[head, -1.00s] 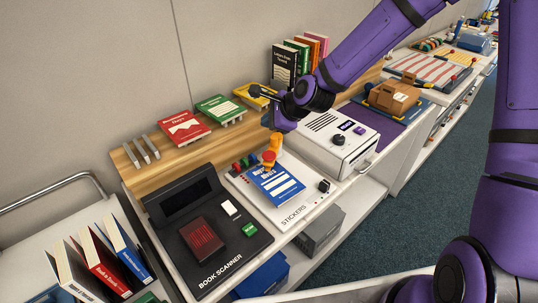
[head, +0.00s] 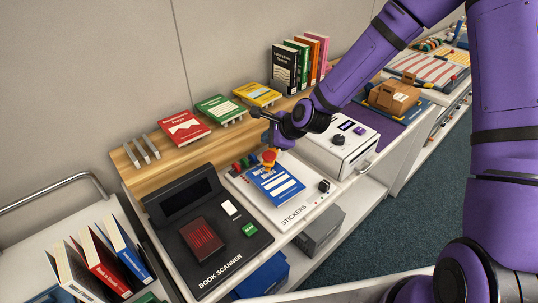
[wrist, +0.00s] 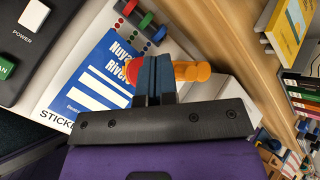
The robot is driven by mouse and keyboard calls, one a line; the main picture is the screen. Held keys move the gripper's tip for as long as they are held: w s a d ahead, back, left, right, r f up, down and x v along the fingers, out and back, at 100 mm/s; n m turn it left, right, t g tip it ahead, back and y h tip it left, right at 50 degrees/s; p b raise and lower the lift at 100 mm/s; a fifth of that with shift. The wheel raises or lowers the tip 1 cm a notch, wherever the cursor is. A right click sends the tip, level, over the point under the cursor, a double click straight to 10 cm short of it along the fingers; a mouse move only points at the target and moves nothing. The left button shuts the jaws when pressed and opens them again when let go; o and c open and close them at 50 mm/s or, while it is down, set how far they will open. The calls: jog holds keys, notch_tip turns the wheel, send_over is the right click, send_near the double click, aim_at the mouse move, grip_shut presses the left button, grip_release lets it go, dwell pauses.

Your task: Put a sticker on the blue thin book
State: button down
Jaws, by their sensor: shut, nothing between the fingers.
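The blue thin book (head: 275,184) lies flat on the white sticker station (head: 290,213), with its cover and white stripes up. In the wrist view the book (wrist: 98,77) lies left of my fingers, partly hidden. An orange and red post with a knob (head: 269,156) stands at the book's back edge. My gripper (head: 272,139) is shut and empty, just above and behind this knob. In the wrist view my shut fingers (wrist: 154,70) overlap the orange post (wrist: 192,71); I cannot tell whether they touch it.
The black book scanner (head: 208,238) is left of the station. A white machine (head: 340,140) stands close on the right. Red, green and yellow books (head: 257,94) rest on stands behind. Small coloured pieces (head: 245,162) sit at the station's back left.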

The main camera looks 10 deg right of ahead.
aim_at(269, 156)
jog(key=shift+f, duration=1.45)
jog(key=shift+f, duration=0.15)
dwell(0.9)
jog(key=shift+f, duration=0.3)
jog(key=shift+f, duration=0.65)
dwell(1.0)
jog(key=shift+r, duration=1.1)
jog(key=shift+r, duration=2.5)
